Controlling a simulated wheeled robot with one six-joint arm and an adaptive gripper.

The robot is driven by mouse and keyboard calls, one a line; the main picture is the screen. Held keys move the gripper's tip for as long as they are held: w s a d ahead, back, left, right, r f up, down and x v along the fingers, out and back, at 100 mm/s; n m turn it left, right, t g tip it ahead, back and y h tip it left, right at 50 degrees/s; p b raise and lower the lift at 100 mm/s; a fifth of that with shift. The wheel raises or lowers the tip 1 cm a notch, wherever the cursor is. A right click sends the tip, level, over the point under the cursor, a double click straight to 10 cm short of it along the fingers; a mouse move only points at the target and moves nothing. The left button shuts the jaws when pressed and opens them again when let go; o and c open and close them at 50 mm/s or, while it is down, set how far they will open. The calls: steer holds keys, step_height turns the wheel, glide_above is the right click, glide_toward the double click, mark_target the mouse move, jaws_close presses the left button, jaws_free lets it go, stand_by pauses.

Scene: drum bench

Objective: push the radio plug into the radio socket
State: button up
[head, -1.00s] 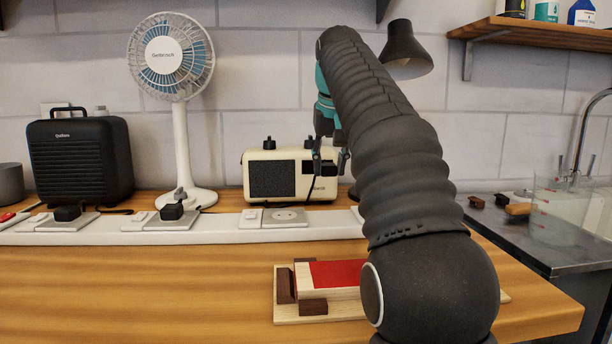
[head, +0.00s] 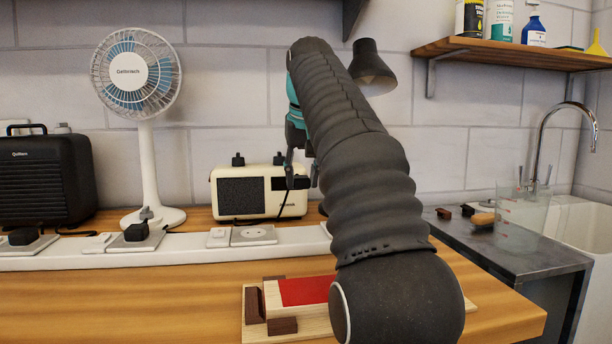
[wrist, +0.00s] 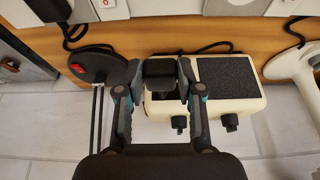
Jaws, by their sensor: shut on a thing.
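My gripper (head: 302,176) is shut on a black plug, the radio plug (wrist: 160,72), in front of the right part of the cream radio (head: 230,192). In the wrist view the plug sits between both fingertips, with the radio (wrist: 228,105) behind it. The plug is held in the air, above and to the right of an empty round socket (head: 253,235) on the white power strip. The socket's plate is partly cut off at the top of the wrist view (wrist: 235,5). The plug's pins are not visible.
Black plugs sit in the strip (head: 80,262) in front of the fan (head: 150,170) and the black heater (head: 45,180). A lamp (head: 372,68) stands behind my arm. Its base (wrist: 97,66) is beside the gripper. A wooden block assembly (head: 300,292) lies in front.

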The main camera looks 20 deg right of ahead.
steer(key=b, duration=0.1)
glide_above(254, 234)
steer(key=s, duration=0.1)
steer(key=shift+s+a+f, duration=0.15)
steer(key=shift+f, duration=0.65)
stand_by(1.3)
steer(key=shift+f+b, duration=1.2)
steer(key=shift+f, duration=0.9)
steer(key=shift+p, duration=0.4)
stand_by(1.3)
steer(key=shift+f, duration=0.5)
stand_by(0.9)
